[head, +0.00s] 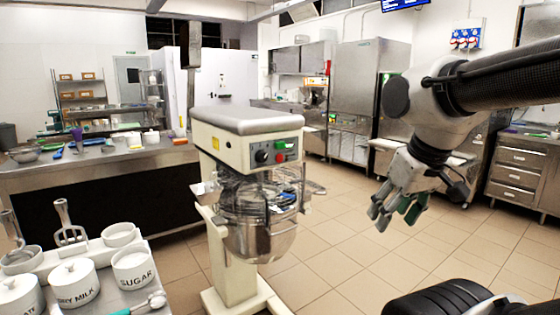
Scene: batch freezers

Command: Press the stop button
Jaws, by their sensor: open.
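A cream planetary mixer (235,133) with a grey top stands in the middle of the head view. Its control panel faces me and carries a black dial (262,156), a red button (281,157) and a green control. No lettering on the buttons can be read. My gripper (394,211) hangs at the right of the mixer, clearly apart from it and lower than the panel. It points down, is open and holds nothing that I can see. Nothing covers the panel.
A steel bowl (264,240) and wire guard sit under the mixer head. A counter (138,296) with sugar and milk pots is at the front left. A long steel table (30,178) stands behind it. Tall steel machines line the back. The tiled floor (345,262) between mixer and gripper is clear.

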